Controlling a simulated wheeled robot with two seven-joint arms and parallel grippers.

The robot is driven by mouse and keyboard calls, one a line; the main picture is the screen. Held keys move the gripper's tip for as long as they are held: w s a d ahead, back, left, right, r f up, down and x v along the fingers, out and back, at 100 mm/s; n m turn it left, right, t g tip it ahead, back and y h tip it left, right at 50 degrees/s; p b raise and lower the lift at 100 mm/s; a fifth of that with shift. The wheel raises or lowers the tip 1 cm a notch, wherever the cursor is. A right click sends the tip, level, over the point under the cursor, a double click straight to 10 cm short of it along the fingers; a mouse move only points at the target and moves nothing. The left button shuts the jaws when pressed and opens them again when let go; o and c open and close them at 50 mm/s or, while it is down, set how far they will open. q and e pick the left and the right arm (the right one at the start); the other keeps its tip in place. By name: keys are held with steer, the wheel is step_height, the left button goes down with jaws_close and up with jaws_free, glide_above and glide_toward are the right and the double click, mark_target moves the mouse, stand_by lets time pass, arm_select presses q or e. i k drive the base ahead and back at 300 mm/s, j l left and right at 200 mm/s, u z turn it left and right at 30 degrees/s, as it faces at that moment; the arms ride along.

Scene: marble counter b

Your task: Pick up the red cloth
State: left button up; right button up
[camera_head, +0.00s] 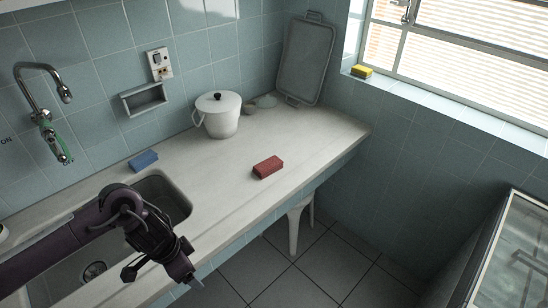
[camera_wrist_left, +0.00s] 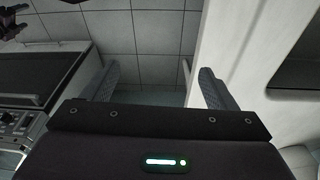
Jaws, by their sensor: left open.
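The red cloth (camera_head: 268,167) is a small, thick, folded-looking block lying flat on the marble counter, right of the sink and near the front edge. My left gripper (camera_head: 160,276) is over the front of the sink, to the left of and nearer than the cloth, and apart from it. In the left wrist view its two fingers (camera_wrist_left: 161,88) stand wide apart with nothing between them. The cloth does not show in that view.
A blue block (camera_head: 144,160) lies behind the sink (camera_head: 181,196). A white lidded pot (camera_head: 219,118) and a leaning tray (camera_head: 306,60) stand at the back. A yellow block (camera_head: 362,71) is on the window sill. The counter (camera_head: 225,190) around the cloth is clear.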

mark_target(265, 169)
steer(key=i+l, duration=0.2)
steer(key=i, duration=0.2)
steer(key=i+l, duration=0.2)
steer(key=i, duration=0.2)
steer(key=i+l, duration=0.15)
steer(key=i, duration=0.25)
steer(key=i+l, duration=0.2)
steer(key=i, duration=0.2)
